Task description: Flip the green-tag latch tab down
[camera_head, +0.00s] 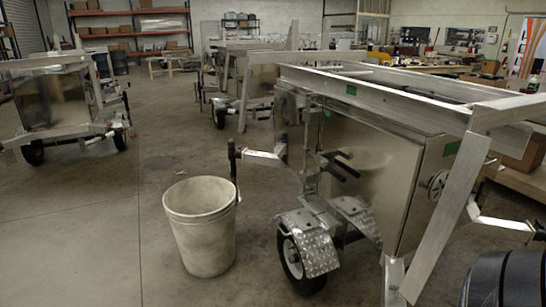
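The near aluminium trailer (395,175) fills the right half of the head view. A small green tag (351,90) is on its top rail. A second green patch (451,148) is on the right side of its box, near the upper edge. Upright metal rods with black-ended levers (340,165) are at the box's left front corner. I cannot make out which part is the latch tab or how it stands. Neither of my grippers shows in this view.
A pale bucket (200,230) stands on the floor left of the near trailer's wheel (295,262). A bracket with a black upright handle (233,160) sticks out above it. Another trailer (52,100) stands at the left. Floor at lower left is clear. A dark ribbed object (505,280) fills the lower right corner.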

